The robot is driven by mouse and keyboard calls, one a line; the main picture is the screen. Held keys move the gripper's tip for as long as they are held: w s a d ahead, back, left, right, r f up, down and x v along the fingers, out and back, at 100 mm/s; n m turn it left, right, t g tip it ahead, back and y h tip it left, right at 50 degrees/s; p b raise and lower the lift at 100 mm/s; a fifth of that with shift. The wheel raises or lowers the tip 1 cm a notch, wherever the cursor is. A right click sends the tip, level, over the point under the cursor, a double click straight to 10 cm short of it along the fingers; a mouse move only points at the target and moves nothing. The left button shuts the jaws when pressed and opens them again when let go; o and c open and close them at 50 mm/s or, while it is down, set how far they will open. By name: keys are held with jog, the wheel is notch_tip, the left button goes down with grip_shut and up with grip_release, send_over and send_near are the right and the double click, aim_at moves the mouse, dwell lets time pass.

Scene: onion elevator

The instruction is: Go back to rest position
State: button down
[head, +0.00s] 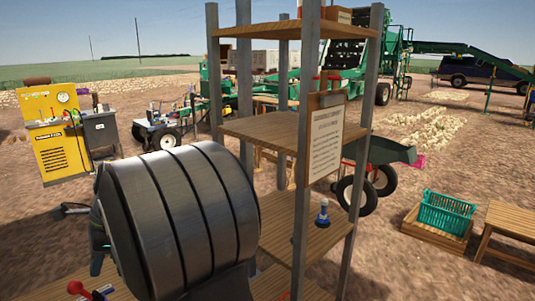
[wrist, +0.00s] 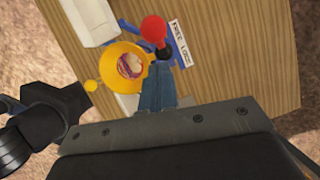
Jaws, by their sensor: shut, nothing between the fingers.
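In the wrist view my gripper (wrist: 157,88) shows as two blue-grey fingers pressed together, shut and empty. The fingers are over a wooden board, close to a red ball knob (wrist: 154,29) and a yellow ring-shaped part (wrist: 128,65). I cannot tell whether they touch either one. In the head view a large dark ribbed cylinder of my own arm fills the lower left and my gripper does not show clearly. A red knob (head: 76,287) shows at the bottom left of that view.
A wooden shelf rack (head: 275,130) with grey posts stands close on the right of my arm. A yellow machine (head: 55,130) stands at left. A green crate (head: 445,212) is at right. Bare dirt lies between.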

notch_tip(320, 180, up, 12)
jog(key=d+t+h, duration=0.1)
jog(key=d, duration=0.1)
jog(key=w+d+x, duration=0.1)
jog(key=x, duration=1)
jog(key=w+d+f+g+y, duration=0.4)
jog(key=w+d+g+y, duration=0.2)
jog(key=w+d, duration=0.1)
jog(key=shift+w+d+f+m+y, duration=0.3)
jog(key=shift+w+d+f, duration=0.1)
jog(key=shift+d, duration=0.5)
